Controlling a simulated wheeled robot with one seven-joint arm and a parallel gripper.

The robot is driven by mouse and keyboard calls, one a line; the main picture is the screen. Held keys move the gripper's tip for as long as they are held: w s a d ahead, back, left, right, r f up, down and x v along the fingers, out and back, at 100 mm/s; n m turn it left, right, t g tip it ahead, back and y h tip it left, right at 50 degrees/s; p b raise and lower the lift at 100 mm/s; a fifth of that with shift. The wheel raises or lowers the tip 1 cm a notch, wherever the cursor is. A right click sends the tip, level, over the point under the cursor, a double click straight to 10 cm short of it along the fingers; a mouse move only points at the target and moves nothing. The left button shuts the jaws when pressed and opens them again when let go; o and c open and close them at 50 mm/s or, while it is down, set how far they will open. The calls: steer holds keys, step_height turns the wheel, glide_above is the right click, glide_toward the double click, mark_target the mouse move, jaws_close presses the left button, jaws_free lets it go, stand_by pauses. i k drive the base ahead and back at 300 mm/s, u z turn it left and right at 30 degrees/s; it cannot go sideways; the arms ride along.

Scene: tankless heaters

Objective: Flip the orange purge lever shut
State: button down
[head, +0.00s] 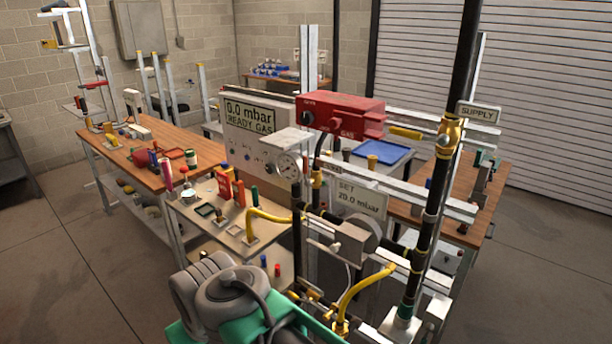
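I cannot pick out the orange purge lever with certainty. A small orange-red upright piece (240,194) stands on the bench left of the rig, next to a red block (224,183); I cannot tell whether either is a lever. The gas rig has a red box (345,114), with a yellow bar (405,133) at its right. A brass valve (451,132) sits on the black supply pipe (432,205). Part of my grey and green arm fills the bottom centre; my gripper's fingers do not show, and the lower rig is partly hidden.
A round gauge (288,166) and a display reading 0.0 mbar (250,115) stand above the light bench. Yellow bent pipes (365,290) and metal rails (430,196) crowd the front. Wooden tables (150,160) stand behind. Floor at left (60,250) is clear.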

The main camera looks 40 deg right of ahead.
mark_target(307, 182)
steer(key=z, duration=0.45)
steer(key=i, duration=0.3)
steer(key=z, duration=0.85)
